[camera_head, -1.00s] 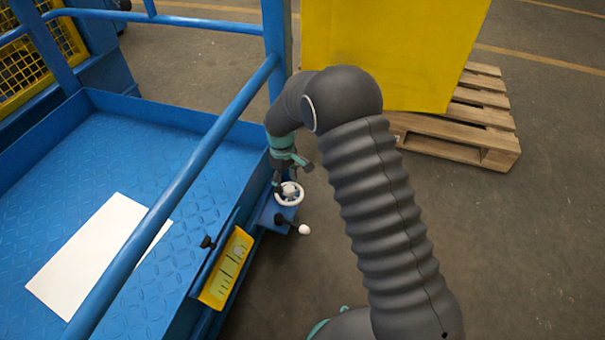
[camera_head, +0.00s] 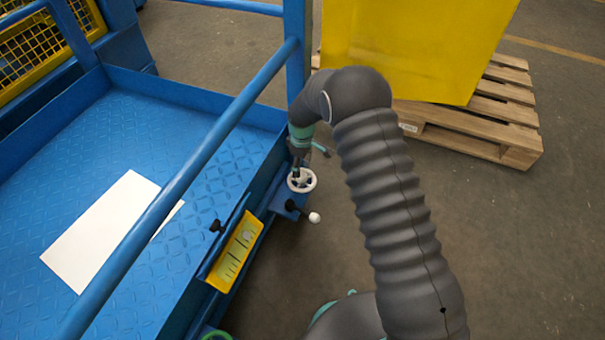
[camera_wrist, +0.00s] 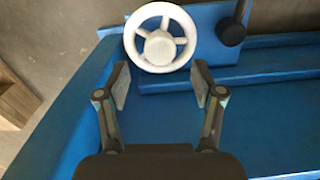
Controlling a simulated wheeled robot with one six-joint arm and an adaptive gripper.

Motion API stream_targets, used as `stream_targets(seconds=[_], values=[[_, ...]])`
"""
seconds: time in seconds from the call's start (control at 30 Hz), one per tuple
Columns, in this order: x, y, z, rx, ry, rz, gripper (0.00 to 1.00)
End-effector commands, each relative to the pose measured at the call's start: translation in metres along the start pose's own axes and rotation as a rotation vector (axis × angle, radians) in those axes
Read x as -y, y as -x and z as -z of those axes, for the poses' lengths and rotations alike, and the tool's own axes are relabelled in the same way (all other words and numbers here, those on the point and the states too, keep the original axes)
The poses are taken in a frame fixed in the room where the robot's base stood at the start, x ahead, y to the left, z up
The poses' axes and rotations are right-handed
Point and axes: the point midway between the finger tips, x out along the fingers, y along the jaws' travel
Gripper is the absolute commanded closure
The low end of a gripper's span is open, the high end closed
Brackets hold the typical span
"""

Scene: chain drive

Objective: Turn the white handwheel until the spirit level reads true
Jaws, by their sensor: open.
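The white handwheel (camera_head: 302,179) is mounted on the outer side of the blue platform, beside a blue bracket. In the wrist view the handwheel (camera_wrist: 160,38) has spokes and a round hub and lies just beyond my fingertips, near the top edge. My gripper (camera_wrist: 160,88) is open, one finger on each side below the wheel's rim, with nothing between them. In the head view my gripper (camera_head: 299,162) is at the wheel's far side, partly hidden by my arm. A yellow panel (camera_head: 236,252) with dark marks sits on the platform's side; I cannot make out a level bubble.
A dark lever with a white knob (camera_head: 314,217) sticks out close to the wheel; its dark part (camera_wrist: 232,32) shows in the wrist view. A blue rail (camera_head: 190,172) crosses above the platform. A yellow box (camera_head: 415,45) stands on a wooden pallet (camera_head: 470,130) behind.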

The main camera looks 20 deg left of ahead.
Motion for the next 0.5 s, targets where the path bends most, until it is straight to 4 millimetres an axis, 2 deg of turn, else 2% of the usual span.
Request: stream_targets(seconds=[0.1, 0.23, 0.5], values=[[0.001, -0.022, 0.0, 0.001, 0.0, 0.001, 0.33], [0.001, -0.039, 0.0, 0.001, 0.001, 0.001, 0.33], [0.0, -0.053, 0.001, 0.0, 0.0, 0.0, 0.33]])
